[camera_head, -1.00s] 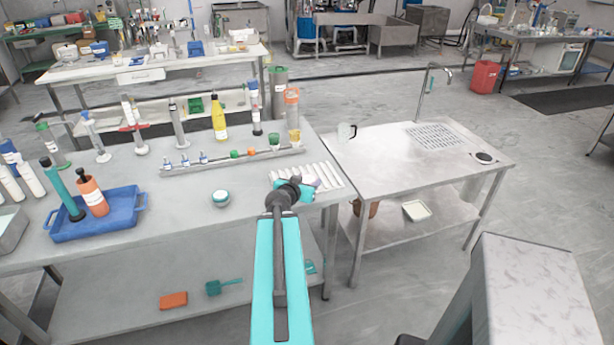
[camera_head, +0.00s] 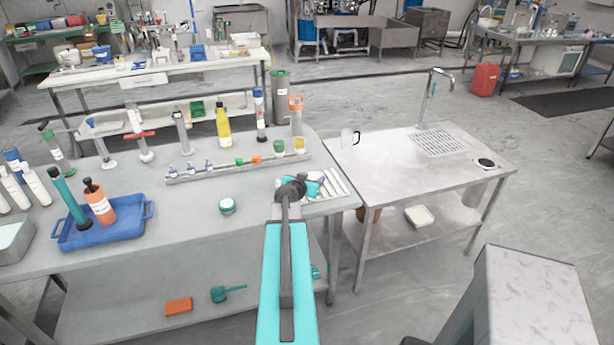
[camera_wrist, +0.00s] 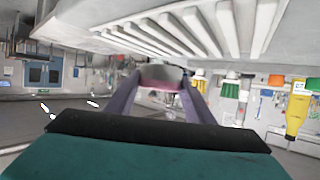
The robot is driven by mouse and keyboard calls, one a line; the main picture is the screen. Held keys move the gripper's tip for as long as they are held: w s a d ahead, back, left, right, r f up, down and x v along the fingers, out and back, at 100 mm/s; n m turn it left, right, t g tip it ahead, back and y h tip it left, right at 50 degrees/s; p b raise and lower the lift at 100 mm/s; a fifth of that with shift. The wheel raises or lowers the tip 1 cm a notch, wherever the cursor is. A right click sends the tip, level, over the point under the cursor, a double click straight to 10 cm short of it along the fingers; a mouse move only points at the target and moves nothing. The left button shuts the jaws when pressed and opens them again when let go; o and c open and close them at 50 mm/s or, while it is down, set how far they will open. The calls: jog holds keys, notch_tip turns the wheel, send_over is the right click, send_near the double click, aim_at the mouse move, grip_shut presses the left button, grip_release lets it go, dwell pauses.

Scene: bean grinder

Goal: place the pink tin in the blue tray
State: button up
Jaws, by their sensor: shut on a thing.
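The pink tin (camera_wrist: 160,76) is between the purple fingers of my gripper (camera_wrist: 160,90) in the wrist view. In the head view my gripper (camera_head: 312,186) is over the white ribbed rack at the bench's right end, and my wrist hides the tin. The blue tray (camera_head: 106,238) lies on the same bench, well to the left of my gripper. It holds an orange bottle (camera_head: 99,204) and a tall teal cylinder (camera_head: 72,200).
A round teal-and-white container (camera_head: 227,206) stands on the bench between tray and gripper. The white ribbed rack (camera_wrist: 190,35) is close to my gripper in the wrist view. A long rail (camera_head: 215,172) with small items and tall bottles stand behind. The front-right part of the tray looks bare.

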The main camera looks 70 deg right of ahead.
aim_at(311, 173)
jog(key=shift+w+d+f+p, duration=0.1)
jog(key=shift+w+d+p, duration=0.3)
jog(key=shift+d, duration=0.25)
jog(key=shift+w+d+p, duration=0.35)
jog(key=shift+w+d, duration=0.05)
jog(key=shift+d, duration=0.25)
jog(key=shift+d, duration=0.15)
jog(key=shift+w+d+p, duration=0.15)
jog(key=shift+d+p, duration=0.05)
jog(key=shift+p, duration=0.1)
notch_tip(311, 173, down, 3)
jog(key=shift+d+r, duration=0.1)
jog(key=shift+d, duration=0.05)
jog(key=shift+f, duration=0.35)
jog(key=shift+w+f, duration=0.1)
jog(key=shift+w, duration=0.05)
jog(key=shift+f+b, duration=0.15)
jog(key=shift+b, duration=0.3)
